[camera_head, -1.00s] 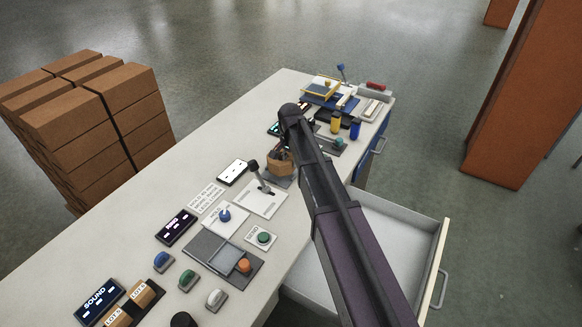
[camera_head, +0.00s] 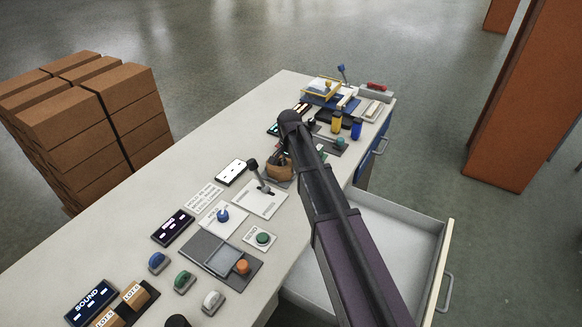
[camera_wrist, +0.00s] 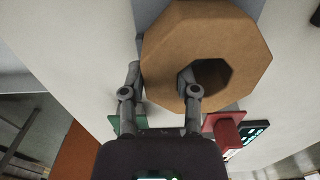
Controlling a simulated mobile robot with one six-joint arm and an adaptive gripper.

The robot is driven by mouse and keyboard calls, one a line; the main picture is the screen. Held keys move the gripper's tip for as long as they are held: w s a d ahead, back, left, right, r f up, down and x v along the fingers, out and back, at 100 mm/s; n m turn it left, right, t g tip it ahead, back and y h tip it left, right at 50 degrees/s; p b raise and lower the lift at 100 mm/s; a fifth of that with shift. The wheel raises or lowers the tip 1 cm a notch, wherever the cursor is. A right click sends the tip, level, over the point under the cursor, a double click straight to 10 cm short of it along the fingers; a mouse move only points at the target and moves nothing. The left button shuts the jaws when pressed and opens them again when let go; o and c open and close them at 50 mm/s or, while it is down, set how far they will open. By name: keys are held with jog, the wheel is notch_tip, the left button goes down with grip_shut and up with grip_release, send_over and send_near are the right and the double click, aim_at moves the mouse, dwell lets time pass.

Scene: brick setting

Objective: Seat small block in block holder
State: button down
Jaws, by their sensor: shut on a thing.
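A brown octagonal block with a round-cornered hole (camera_wrist: 240,35) fills the top of the wrist view. In the head view it (camera_head: 279,170) is partly behind my arm, at a grey plate on the bench. My gripper (camera_wrist: 158,78) is shut on its wall: one finger reaches into the hole, the other lies along the outside. I cannot tell whether the block touches the plate. No part is clearly recognisable as the block holder. A green part (camera_wrist: 126,124) and a red part (camera_wrist: 223,130) show beside my gripper, partly hidden by it.
A lever panel (camera_head: 262,198), knobs and displays cover the near bench. Tan labelled blocks (camera_head: 134,296) lie at the front left. Yellow (camera_head: 336,121) and blue bottles and trays stand at the far end. An open drawer (camera_head: 400,235) juts out right.

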jog(key=shift+c, duration=1.8)
grip_release()
jog(key=shift+r, duration=0.1)
notch_tip(320, 180, up, 12)
jog(key=p, duration=1.2)
jog(key=s+d+n, duration=0.3)
jog(key=s+d, duration=0.3)
jog(key=s, duration=0.5)
jog(key=s+d+n, duration=0.3)
jog(key=s+d, duration=0.4)
jog(key=s, duration=0.5)
jog(key=shift+s+d+n, duration=0.25)
jog(key=shift+d+n, duration=0.05)
jog(key=shift+n, duration=0.1)
